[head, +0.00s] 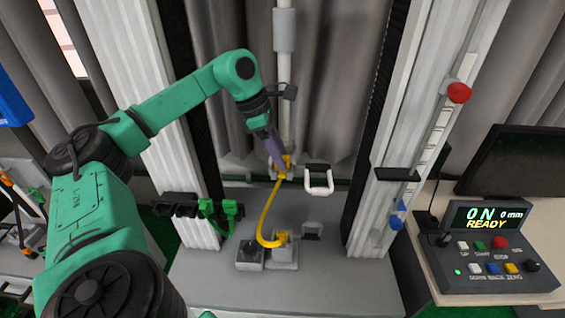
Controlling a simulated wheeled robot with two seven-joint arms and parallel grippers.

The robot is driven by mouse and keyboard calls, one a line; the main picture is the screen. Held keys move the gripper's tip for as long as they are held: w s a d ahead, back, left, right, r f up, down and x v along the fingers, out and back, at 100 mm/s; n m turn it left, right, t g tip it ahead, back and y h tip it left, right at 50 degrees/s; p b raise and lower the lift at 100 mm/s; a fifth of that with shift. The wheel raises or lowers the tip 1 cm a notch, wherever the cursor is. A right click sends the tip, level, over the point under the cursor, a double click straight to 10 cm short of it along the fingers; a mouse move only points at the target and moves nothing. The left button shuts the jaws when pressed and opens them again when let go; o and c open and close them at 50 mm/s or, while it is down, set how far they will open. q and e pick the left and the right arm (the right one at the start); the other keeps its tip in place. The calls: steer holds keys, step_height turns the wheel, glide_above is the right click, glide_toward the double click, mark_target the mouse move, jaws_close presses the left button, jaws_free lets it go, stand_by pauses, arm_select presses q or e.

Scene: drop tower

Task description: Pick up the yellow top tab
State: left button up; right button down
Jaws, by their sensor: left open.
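A small yellow tab (288,160) shows at the top end of a curved yellow strap (266,215), in the middle of the head view. The strap runs down to a grey block (284,252) on the tower base. My left gripper (281,168) reaches in from the upper left, its purple-grey fingers pointing down at the tab and the strap's top. It is open. The fingers partly cover the tab, and I cannot tell whether they touch it. My right gripper is not in view.
A white U-shaped handle (319,182) hangs just right of the tab. White tower columns (405,150) stand on both sides. A black and green device (220,213) sits at the left column. The control box (497,250) at right reads READY, 0 mm.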

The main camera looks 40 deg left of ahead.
arm_select(q)
jaws_close()
steer(key=shift+r, duration=0.1)
step_height(320, 180, up, 10)
steer(key=b, duration=0.1)
stand_by(0.6)
steer(key=shift+p, duration=0.3)
